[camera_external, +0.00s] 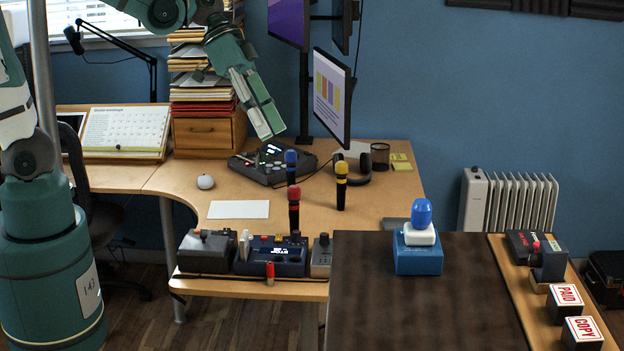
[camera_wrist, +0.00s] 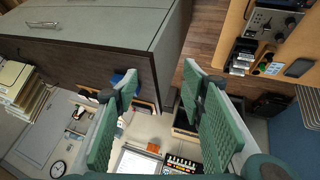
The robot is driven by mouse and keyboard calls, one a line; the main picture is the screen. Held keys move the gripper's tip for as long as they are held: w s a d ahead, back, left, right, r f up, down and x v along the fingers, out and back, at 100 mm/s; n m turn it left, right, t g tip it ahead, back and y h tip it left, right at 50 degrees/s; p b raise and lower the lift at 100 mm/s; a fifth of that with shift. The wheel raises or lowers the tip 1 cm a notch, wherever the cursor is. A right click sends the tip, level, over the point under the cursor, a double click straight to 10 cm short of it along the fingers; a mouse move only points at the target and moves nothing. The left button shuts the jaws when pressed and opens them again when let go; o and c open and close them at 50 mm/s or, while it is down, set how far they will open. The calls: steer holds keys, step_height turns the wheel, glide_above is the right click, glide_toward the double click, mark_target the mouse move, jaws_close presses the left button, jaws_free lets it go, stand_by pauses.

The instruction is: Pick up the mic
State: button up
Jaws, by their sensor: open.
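Three handheld mics stand upright on the wooden desk in the external view: one with a blue head (camera_external: 291,160), one with a yellow head (camera_external: 341,180) and one with a red head (camera_external: 294,205). A dark boom mic (camera_external: 73,38) hangs from a jointed arm at the upper left. My gripper (camera_external: 270,132) is above the desk, up and left of the blue-headed mic, apart from all of them. In the wrist view my gripper (camera_wrist: 160,78) has its two green fingers spread with nothing between them. I cannot make out any mic in the wrist view.
A black console (camera_external: 270,163) sits behind the mics, near the monitor (camera_external: 331,95). Control boxes (camera_external: 270,256) line the desk's front edge. A blue-topped object (camera_external: 421,215) stands on the dark surface at right. The desk around the white sheet (camera_external: 239,209) is mostly clear.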

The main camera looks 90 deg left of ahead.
steer(key=w+a+f+m+t+h+b, duration=0.1)
steer(key=w+a+f+h+b, duration=0.15)
steer(key=a+f, duration=0.4)
steer(key=w+a+f+m+t+h+b, duration=0.1)
steer(key=w+a+f+t+b, duration=0.2)
steer(key=a, duration=0.7)
steer(key=w+a+f+h+b, duration=0.1)
steer(key=w+a+f+b, duration=0.35)
steer(key=a, duration=0.45)
steer(key=s+a+f+m+t+h+b, duration=0.1)
steer(key=s+a+f+m+t+b, duration=0.1)
steer(key=s+a+f, duration=0.5)
steer(key=s+a+f+m+t+h+b, duration=0.1)
steer(key=s+a+f+b, duration=0.4)
steer(key=a+f, duration=0.6)
steer(key=shift+s+a+m+t, duration=0.9)
steer(key=shift+s+a, duration=0.2)
steer(key=shift+a, duration=1.45)
steer(key=shift+h, duration=0.25)
steer(key=shift+f, duration=0.2)
